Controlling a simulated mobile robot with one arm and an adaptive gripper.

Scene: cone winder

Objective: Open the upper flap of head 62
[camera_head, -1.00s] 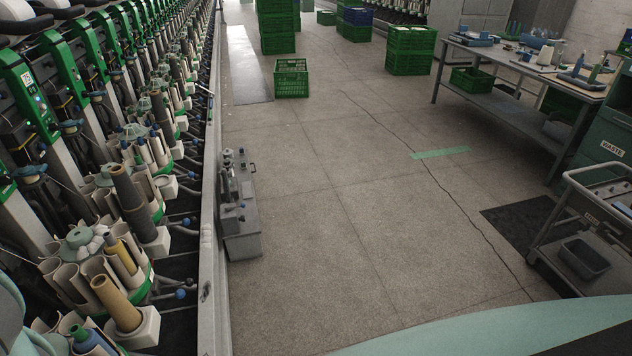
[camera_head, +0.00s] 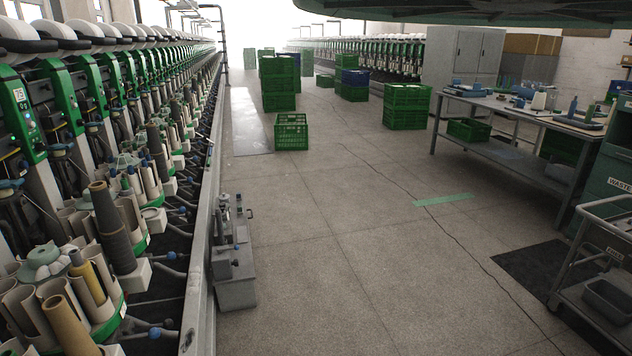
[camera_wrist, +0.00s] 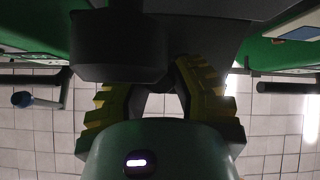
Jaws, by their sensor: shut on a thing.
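In the wrist view my gripper (camera_wrist: 160,85) has its two ribbed yellow-and-black fingers closing together below a dark block-shaped part (camera_wrist: 120,45) of a machine head. It is shut on a dark part there. The fingertips and the grip point are mostly hidden in shadow, and I cannot tell for sure that this part is the upper flap. No number 62 is readable. In the head view, a row of green and grey winding heads (camera_head: 20,105) runs along the left. My gripper is not in that view.
Bobbin holders with cones (camera_head: 105,225) stick out towards the aisle. A small grey unit (camera_head: 234,270) stands on the floor beside the machine rail. Green crates (camera_head: 291,132) stand farther back. A workbench (camera_head: 510,115) and a grey cart (camera_head: 600,262) are at right. The middle floor is clear.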

